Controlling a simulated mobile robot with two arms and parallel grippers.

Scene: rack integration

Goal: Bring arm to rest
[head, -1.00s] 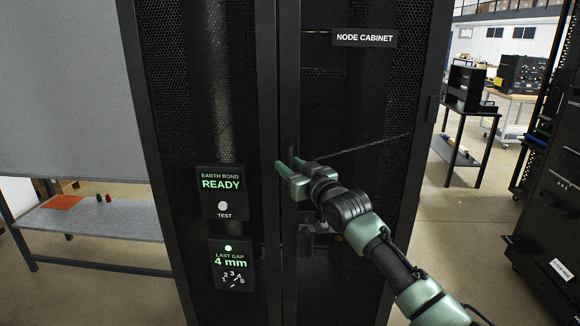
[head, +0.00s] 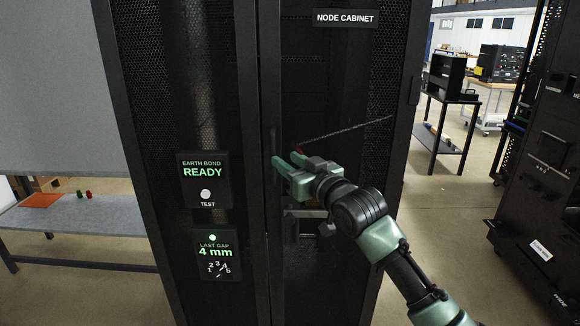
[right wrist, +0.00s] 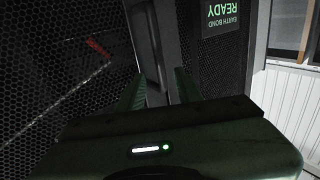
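My right arm (head: 385,240) reaches in from the lower right of the head view, in front of the black node cabinet (head: 250,60). My right gripper (head: 286,164) has two green fingers spread apart, pointing at the cabinet's door seam. In the right wrist view, the fingers of the right gripper (right wrist: 158,92) stand apart on either side of a dark grey upright bar (right wrist: 148,55). I cannot tell whether they touch it. My left gripper is not in view.
The earth bond panel (head: 204,180) reads READY; the last gap panel (head: 216,256) below reads 4 mm. A grey bench (head: 95,215) stands left, a black side table (head: 450,100) behind right, and a dark equipment rack (head: 545,190) at right. Floor (head: 440,200) shows between cabinet and rack.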

